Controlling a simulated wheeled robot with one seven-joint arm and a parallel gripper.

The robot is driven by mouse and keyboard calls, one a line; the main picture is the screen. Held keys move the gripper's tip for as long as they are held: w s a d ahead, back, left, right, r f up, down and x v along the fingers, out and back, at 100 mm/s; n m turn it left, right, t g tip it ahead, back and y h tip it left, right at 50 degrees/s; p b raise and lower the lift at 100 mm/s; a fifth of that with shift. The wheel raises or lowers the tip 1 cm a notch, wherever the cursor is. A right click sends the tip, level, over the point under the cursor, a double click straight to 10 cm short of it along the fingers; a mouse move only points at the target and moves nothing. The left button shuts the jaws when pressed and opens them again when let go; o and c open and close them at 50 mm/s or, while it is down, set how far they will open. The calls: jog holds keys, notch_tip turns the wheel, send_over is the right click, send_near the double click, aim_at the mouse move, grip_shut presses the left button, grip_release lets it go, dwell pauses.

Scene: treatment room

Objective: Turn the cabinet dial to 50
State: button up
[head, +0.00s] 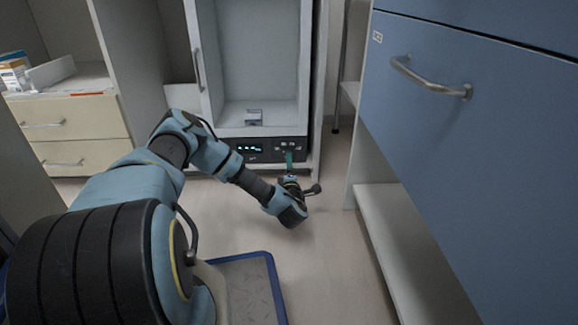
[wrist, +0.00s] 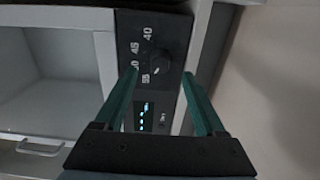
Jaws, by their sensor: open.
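The cabinet dial (wrist: 157,61) is a dark round knob on a black control panel (wrist: 170,30). In the wrist view the numbers 40, 45 and 55 show around it, and another between 45 and 55 is partly hidden by a finger. I cannot tell where the dial points. My gripper (wrist: 158,75) is open, with its two teal fingertips on either side of the dial in that view; contact cannot be made out. In the head view my gripper (head: 289,156) is in front of the panel (head: 255,158) and hides the dial.
A lit display (wrist: 143,117) sits on the same panel. The white cabinet (head: 250,60) above it is open-fronted, with a small box (head: 254,117) inside. A blue drawer unit (head: 470,120) stands close on the right. The floor (head: 330,250) between is clear.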

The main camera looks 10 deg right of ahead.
jog(key=w, duration=0.1)
jog(key=w+b, duration=0.1)
jog(key=w, duration=0.1)
jog(key=w+b, duration=0.1)
jog(key=shift+w+d, duration=0.4)
grip_shut()
